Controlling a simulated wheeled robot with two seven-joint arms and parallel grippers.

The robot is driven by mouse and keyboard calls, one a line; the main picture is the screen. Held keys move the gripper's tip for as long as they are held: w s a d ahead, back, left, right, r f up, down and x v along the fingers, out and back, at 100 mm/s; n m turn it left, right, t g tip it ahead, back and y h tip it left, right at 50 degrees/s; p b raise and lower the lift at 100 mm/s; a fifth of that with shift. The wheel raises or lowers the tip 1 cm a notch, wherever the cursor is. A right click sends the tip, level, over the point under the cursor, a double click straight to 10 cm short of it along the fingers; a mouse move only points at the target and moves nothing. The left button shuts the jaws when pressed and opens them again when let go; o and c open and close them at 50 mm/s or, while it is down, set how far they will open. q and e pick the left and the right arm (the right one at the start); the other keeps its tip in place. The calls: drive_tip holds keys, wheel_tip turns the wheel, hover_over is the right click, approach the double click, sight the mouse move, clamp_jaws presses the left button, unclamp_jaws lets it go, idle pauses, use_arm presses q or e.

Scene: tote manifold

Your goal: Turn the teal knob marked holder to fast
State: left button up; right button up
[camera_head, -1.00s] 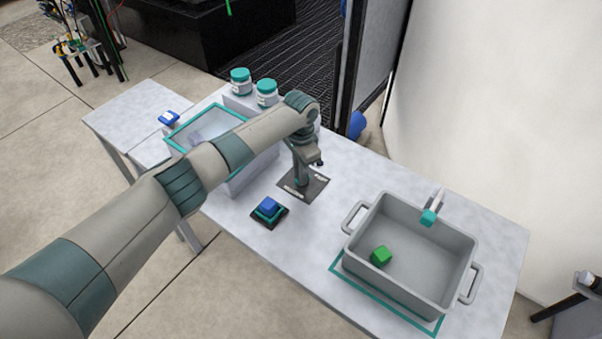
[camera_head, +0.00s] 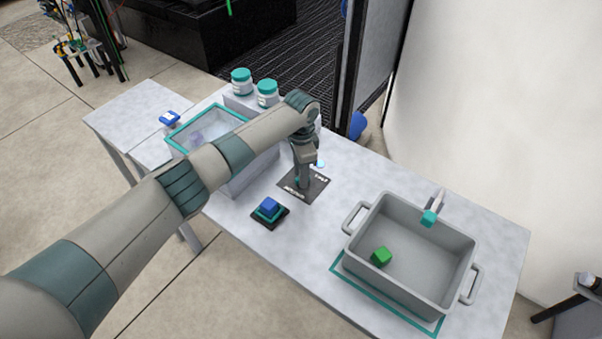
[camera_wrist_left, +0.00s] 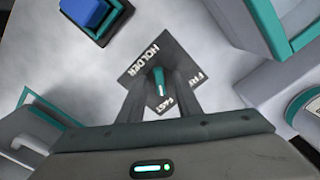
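The teal knob (camera_wrist_left: 158,77) stands on a dark square plate (camera_head: 317,187) lettered HOLDER, FREE and FAST. In the left wrist view its white-marked end points down towards the word FAST. My left gripper (camera_head: 301,183) is directly over the plate, pointing down. In the head view the gripper hides the knob. My right gripper is not in view.
A blue block (camera_head: 269,204) sits in a teal-and-black holder just in front of the plate. A grey tote (camera_head: 455,292) with a green cube (camera_head: 381,256) stands to the right. A teal-rimmed bin (camera_head: 232,107) and two jars (camera_head: 241,81) are behind my arm.

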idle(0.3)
use_arm(q)
wheel_tip(320, 180, up, 8)
drive_tip(key=shift+f+b, duration=0.2)
drive_tip(key=shift+b, duration=0.55)
wheel_tip(320, 180, up, 10)
drive_tip(key=b, duration=0.1)
drive_tip(key=shift+b, duration=0.3)
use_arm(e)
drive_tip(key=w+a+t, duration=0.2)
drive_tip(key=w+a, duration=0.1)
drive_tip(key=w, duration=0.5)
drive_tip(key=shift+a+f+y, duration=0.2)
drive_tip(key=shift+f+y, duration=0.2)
use_arm(q)
drive_tip(key=shift+f, duration=0.1)
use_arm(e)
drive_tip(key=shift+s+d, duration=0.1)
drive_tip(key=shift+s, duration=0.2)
use_arm(q)
drive_tip(key=shift+s+f, duration=0.1)
drive_tip(key=shift+s, duration=0.05)
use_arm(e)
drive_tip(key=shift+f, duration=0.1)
